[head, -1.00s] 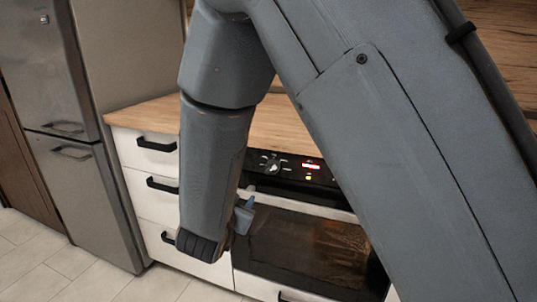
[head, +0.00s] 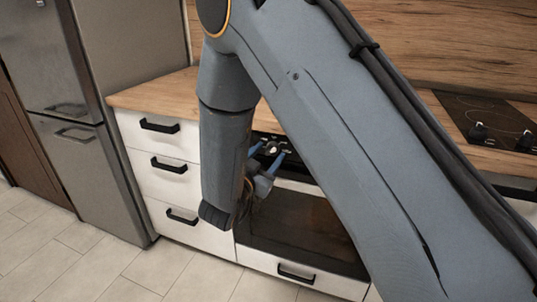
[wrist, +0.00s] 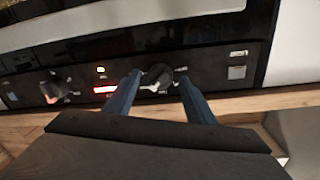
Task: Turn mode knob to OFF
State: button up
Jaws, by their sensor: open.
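My gripper (wrist: 159,80) is open, its two blue fingers pointing at the black oven control panel (wrist: 210,58). A round dark knob (wrist: 157,75) shows between the fingertips, one finger on each side; contact with it cannot be told. A second dark knob (wrist: 54,88) sits farther left in the wrist view, beyond a red-lit display (wrist: 104,89). The labels are too small to read, so I cannot tell which knob is the mode knob or its setting. In the head view my gripper (head: 268,154) is at the panel's left part, with a pale-faced knob (head: 271,149) between the fingers.
The oven door (head: 300,225) is below the panel. White drawers (head: 165,185) with black handles stand left of it, then a steel fridge (head: 85,120). A wooden worktop (head: 160,93) runs above, with a black hob (head: 490,120) at right. The floor in front is clear.

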jog(key=shift+w+d, duration=0.1)
jog(key=shift+w, duration=0.1)
jog(key=shift+c, duration=0.3)
jog(key=c, duration=1)
